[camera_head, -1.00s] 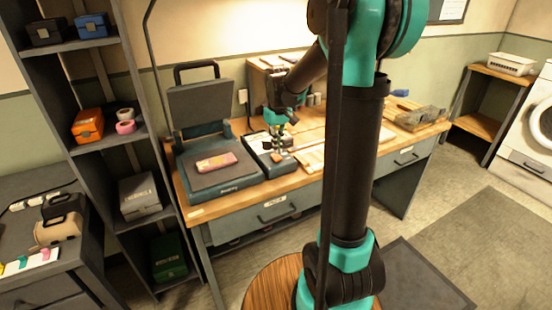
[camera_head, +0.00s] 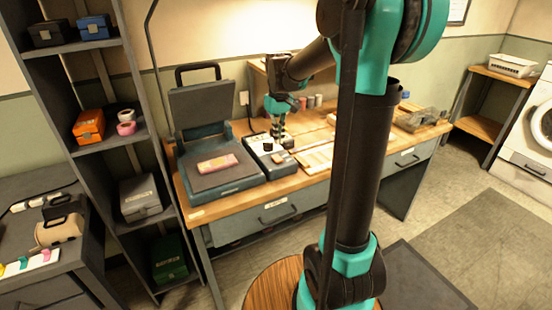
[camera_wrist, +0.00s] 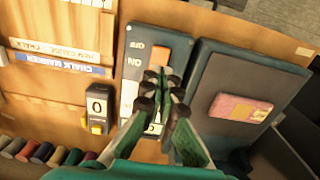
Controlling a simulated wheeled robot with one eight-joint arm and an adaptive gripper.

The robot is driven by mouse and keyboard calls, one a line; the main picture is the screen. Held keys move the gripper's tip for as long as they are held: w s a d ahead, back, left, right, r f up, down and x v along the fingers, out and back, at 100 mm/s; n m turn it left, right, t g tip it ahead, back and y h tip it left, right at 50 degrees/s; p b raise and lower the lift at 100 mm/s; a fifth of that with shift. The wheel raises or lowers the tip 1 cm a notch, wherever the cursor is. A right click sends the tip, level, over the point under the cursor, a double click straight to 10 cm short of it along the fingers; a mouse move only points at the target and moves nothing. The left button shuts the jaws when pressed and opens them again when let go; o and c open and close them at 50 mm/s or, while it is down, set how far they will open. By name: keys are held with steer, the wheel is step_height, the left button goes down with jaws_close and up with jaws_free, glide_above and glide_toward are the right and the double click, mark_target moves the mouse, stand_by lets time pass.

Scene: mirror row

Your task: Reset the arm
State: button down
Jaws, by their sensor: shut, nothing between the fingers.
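My gripper (camera_head: 278,136) is above the workbench (camera_head: 300,197), over the grey switch box (camera_head: 283,169) beside the press. In the wrist view its fingers (camera_wrist: 163,82) are together and empty. They overlap the view of the box, which carries OFF and ON lettering and an orange rocker (camera_wrist: 160,55). The fingers hide part of the rocker and the box's lower end. My gripper appears raised off the box in the head view.
An open dark press (camera_head: 205,100) with a pink packet (camera_head: 217,163) on its plate stands left of the box. A small counter (camera_wrist: 98,108) reading 0 and several coloured cylinders (camera_wrist: 40,152) lie nearby. A shelf rack (camera_head: 75,125) stands at left; floor is open at right.

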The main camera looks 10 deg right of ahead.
steer(key=s+d+f+m+t, duration=0.1)
steer(key=s+d+f+t, duration=0.1)
steer(key=s+f, duration=0.4)
steer(key=s+d+f+m+t, duration=0.2)
steer(key=s+f, duration=0.5)
steer(key=s, duration=0.9)
steer(key=shift+m, duration=0.3)
steer(key=shift+w, duration=0.1)
